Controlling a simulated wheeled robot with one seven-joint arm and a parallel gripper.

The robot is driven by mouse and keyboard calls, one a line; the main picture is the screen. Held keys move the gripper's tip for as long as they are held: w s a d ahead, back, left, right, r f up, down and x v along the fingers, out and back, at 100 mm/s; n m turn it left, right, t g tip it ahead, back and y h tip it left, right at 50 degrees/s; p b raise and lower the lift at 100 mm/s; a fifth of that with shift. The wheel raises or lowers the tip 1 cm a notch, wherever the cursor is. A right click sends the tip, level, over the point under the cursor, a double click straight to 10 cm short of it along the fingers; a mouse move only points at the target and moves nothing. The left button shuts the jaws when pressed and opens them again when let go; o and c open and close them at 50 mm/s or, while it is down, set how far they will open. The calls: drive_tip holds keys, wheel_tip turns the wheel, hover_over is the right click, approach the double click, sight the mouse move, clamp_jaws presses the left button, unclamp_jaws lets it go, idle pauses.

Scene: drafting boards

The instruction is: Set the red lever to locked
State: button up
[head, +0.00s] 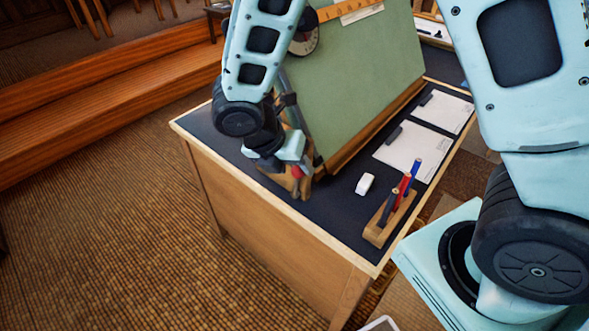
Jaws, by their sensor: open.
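The green drafting board (355,85) stands tilted on a dark-topped wooden desk. A small red part (297,171), which looks like the lever's end, shows low at the board's left side. My gripper (299,186) is open and points down right at this red part, with its fingers around or just beside it. I cannot tell whether they touch it. My gripper and wrist hide most of the lever, so its setting and any lock marks cannot be read.
On the desk (225,141) are a white eraser (365,184), a wooden pen holder (378,234) with several pens, and paper sheets (412,152). An orange ruler (340,10) and a round dial (305,40) are on the board. Open floor lies left of the desk.

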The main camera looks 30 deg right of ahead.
drive_tip(key=shift+d+f, duration=0.35)
drive_tip(key=shift+f, duration=0.3)
